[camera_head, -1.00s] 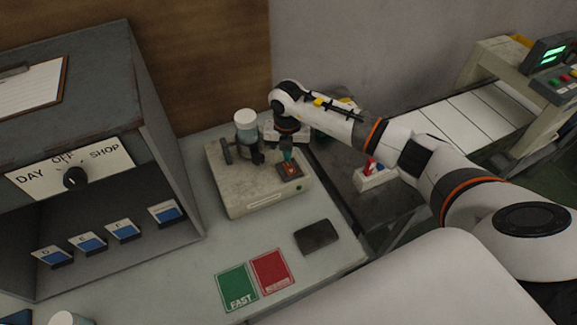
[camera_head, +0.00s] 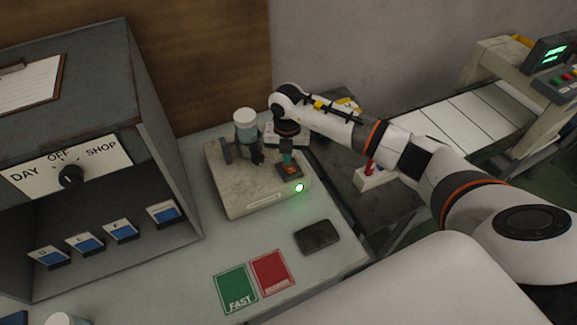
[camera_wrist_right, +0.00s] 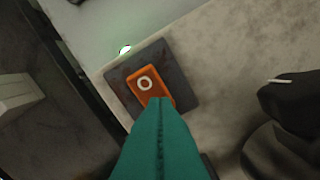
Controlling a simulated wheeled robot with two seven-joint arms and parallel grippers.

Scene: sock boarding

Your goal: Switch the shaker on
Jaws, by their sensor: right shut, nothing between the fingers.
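The shaker (camera_head: 240,195) is a worn beige box on the bench, with a white-capped jar (camera_head: 246,128) held upright on its top. Its orange rocker switch (camera_wrist_right: 149,87) sits in a dark plate (camera_wrist_right: 183,80) at the shaker's corner. The indicator lamp (camera_head: 299,188) on the shaker's front glows green and also shows in the right wrist view (camera_wrist_right: 125,50). My right gripper (camera_head: 287,158) is shut and empty, pointing down at the switch. In the wrist view its teal fingers (camera_wrist_right: 160,104) overlap one end of the switch; contact is hard to tell. My left gripper is not in view.
A dark pad (camera_head: 317,237) and green and red cards (camera_head: 237,287) lie in front of the shaker. A grey cabinet (camera_head: 165,150) with a dial stands at left. A conveyor (camera_head: 465,118) runs at right.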

